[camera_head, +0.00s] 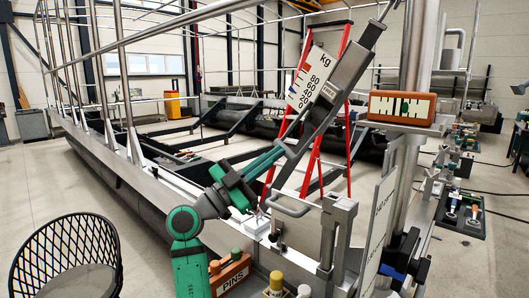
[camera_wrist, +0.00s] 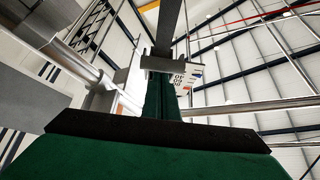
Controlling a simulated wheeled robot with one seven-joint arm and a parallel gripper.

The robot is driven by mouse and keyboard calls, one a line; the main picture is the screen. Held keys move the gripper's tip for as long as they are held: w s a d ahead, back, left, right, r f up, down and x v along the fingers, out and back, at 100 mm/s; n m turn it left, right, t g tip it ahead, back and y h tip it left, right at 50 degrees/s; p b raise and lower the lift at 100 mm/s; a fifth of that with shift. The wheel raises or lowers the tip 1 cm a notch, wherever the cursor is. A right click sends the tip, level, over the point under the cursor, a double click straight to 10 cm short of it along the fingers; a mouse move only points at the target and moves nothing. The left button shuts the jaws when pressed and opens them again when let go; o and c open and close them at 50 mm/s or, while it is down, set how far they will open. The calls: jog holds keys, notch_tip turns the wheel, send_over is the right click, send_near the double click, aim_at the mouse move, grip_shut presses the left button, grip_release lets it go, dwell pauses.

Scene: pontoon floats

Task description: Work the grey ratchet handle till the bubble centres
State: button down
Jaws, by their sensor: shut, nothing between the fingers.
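A long grey bar (camera_head: 346,72), which looks like the ratchet handle, slants up to the right in the head view. My gripper (camera_head: 284,148) is shut and empty, its green fingers pointing up along the bar's lower part. I cannot tell whether they touch it. In the wrist view, the shut fingers (camera_wrist: 165,100) point at a dark grey bar (camera_wrist: 168,25) with a short crosspiece at its lower end. A white plate marked "kg" (camera_head: 313,75) with numbers is beside the bar. I cannot make out the bubble in either view.
A grey loop handle (camera_head: 288,208) and a steel clamp-like post (camera_head: 337,225) stand near my arm. An orange "HIGH" block (camera_head: 402,108) is at upper right. An orange "PINS" box (camera_head: 230,272) is low beside my arm. A black chair (camera_head: 68,258) stands at lower left, with open floor behind.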

jog(key=shift+w+d+f, duration=0.1)
jog(key=shift+w+f, duration=0.15)
jog(key=shift+w, duration=0.05)
dwell(0.5)
